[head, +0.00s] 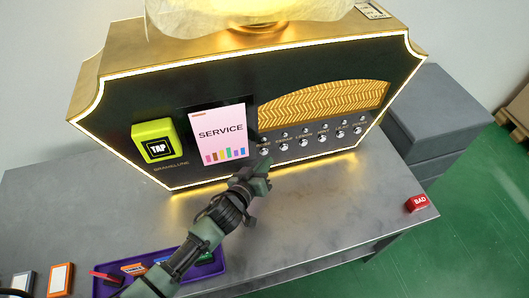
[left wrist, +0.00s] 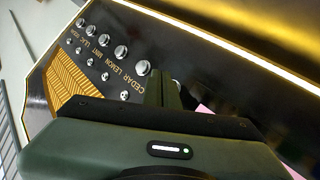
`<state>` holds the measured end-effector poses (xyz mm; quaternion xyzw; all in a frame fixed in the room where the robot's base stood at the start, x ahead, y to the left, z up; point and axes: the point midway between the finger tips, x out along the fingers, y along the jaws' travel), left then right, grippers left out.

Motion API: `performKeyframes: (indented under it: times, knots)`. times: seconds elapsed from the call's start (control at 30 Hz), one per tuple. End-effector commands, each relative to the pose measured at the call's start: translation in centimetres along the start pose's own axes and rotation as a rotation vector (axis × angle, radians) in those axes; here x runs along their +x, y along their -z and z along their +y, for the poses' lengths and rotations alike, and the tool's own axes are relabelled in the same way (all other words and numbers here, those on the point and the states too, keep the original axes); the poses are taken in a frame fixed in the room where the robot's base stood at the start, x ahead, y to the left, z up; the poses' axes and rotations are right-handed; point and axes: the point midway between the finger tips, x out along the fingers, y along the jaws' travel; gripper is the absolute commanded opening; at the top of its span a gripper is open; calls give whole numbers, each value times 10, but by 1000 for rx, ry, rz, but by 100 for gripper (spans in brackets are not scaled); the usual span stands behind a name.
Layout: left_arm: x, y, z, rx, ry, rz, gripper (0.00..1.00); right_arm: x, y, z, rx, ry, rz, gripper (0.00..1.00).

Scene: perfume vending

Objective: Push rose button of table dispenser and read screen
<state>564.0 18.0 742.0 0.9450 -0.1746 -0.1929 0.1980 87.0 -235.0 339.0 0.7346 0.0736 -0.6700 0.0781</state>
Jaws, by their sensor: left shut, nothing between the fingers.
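The dark, gold-edged table dispenser (head: 235,100) stands on the grey table. Its pink screen (head: 220,134) reads SERVICE above coloured bars. A row of round silver buttons is on the right. The leftmost button (head: 264,152) is the likely rose button, its label too small to read surely. My left gripper (head: 262,170) is shut and empty, its tip just below that button; I cannot tell whether they touch. My right gripper is not in view.
A yellow TAP reader (head: 155,142) is left of the screen. A purple tray (head: 218,266) with small items lies under my left arm. A red BAD block (head: 417,203) sits at the table's right edge. The table front between them is clear.

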Motion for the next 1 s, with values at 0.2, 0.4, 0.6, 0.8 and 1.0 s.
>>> performKeyframes:
  times: [0.2, 0.4, 0.6, 0.8, 1.0]
  knots:
    - [0, 0, 0, 0, 0, 0, 0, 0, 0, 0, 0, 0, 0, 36]
    - [0, 0, 0, 0, 0, 0, 0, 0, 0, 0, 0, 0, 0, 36]
    - [1, 1, 0, 0, 0, 0, 0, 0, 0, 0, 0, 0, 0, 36]
    - [5, 4, -4, 0, 1, 0, 0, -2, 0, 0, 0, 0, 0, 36]
    - [6, 4, -4, 0, 0, 0, 0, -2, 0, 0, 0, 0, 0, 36]
